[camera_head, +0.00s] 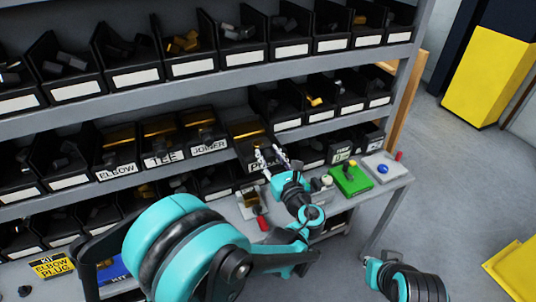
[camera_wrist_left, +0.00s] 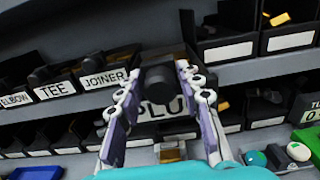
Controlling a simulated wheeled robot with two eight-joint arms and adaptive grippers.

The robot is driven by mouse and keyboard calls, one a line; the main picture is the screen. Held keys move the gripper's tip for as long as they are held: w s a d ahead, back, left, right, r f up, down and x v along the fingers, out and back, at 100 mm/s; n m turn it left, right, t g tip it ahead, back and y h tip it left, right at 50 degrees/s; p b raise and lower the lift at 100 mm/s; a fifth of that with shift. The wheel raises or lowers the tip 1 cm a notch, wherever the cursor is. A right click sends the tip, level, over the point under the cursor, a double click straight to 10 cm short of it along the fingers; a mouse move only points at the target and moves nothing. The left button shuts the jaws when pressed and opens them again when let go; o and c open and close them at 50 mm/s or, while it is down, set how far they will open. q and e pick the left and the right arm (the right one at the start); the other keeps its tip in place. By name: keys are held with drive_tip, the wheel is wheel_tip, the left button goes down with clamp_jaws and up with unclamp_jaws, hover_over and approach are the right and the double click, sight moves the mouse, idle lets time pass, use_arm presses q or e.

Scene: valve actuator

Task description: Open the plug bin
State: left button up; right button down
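The plug bin (camera_head: 247,130) is a black bin in the middle shelf row with yellowish pieces inside. Its white label, partly covered, reads "PLU" in the wrist view (camera_wrist_left: 160,108). A dark round knob (camera_wrist_left: 160,87) shows at its front. My left gripper (camera_head: 272,155) is at the bin's front, and its two fingers (camera_wrist_left: 160,100) stand apart on either side of the knob. No clear contact with the knob can be seen. The fingers partly hide the label.
The joiner bin (camera_head: 203,132), tee bin (camera_head: 161,138) and elbow bin (camera_head: 117,150) stand left of the plug bin. Below and right, a worktop holds a green block (camera_head: 350,181), a grey box with a blue button (camera_head: 383,168) and a red-handled part (camera_head: 262,220). Open floor lies right.

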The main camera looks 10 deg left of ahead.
use_arm(q)
drive_tip(key=shift+o, duration=0.7)
drive_tip(key=v, duration=1.2)
drive_tip(key=shift+a, duration=0.1)
